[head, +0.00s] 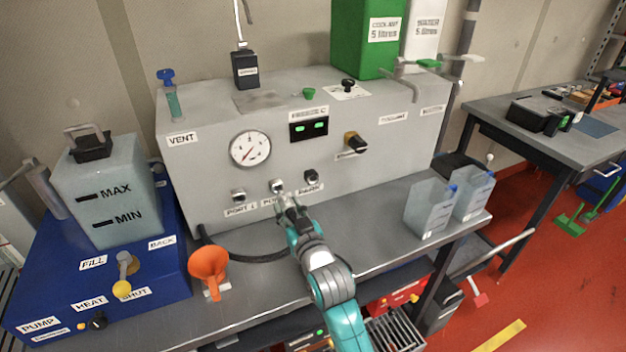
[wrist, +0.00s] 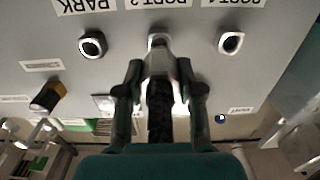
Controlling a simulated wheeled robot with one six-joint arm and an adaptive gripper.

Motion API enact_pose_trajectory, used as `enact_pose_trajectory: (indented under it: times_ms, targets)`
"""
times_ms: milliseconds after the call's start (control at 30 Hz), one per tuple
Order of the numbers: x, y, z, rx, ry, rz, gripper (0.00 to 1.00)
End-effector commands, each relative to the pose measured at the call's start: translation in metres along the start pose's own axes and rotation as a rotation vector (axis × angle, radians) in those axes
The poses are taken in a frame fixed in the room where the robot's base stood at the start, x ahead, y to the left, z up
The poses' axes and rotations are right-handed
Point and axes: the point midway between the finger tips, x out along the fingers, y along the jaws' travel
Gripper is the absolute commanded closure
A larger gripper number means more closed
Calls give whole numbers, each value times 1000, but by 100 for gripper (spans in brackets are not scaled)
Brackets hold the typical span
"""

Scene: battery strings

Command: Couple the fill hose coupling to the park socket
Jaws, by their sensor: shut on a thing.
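My gripper (head: 288,203) is at the front panel of the grey cabinet, and it also shows in the wrist view (wrist: 160,75). It is shut on the metal fill hose coupling (wrist: 160,62), with the black hose (wrist: 160,112) running back between the fingers. The coupling lines up with the port 2 socket (wrist: 157,40); I cannot tell whether it is seated on it or just in front. The park socket (wrist: 92,44) is empty, left of the coupling in the wrist view and right of it in the head view (head: 311,176). The port 1 socket (wrist: 230,42) is empty too.
The black hose (head: 262,257) loops over the bench. An orange funnel (head: 208,266) stands left of my arm, and clear containers (head: 430,207) stand to the right. A black-handled valve (head: 355,143) sticks out of the panel above and right of the park socket.

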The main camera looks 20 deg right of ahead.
Motion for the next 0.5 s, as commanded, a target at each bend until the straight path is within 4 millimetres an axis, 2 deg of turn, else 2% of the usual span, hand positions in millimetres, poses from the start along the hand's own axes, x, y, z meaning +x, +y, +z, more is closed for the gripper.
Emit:
enact_pose_trajectory:
  times_ms: [500]
  targets:
    - [-24, 0, 0, 0, 1, 0, 100]
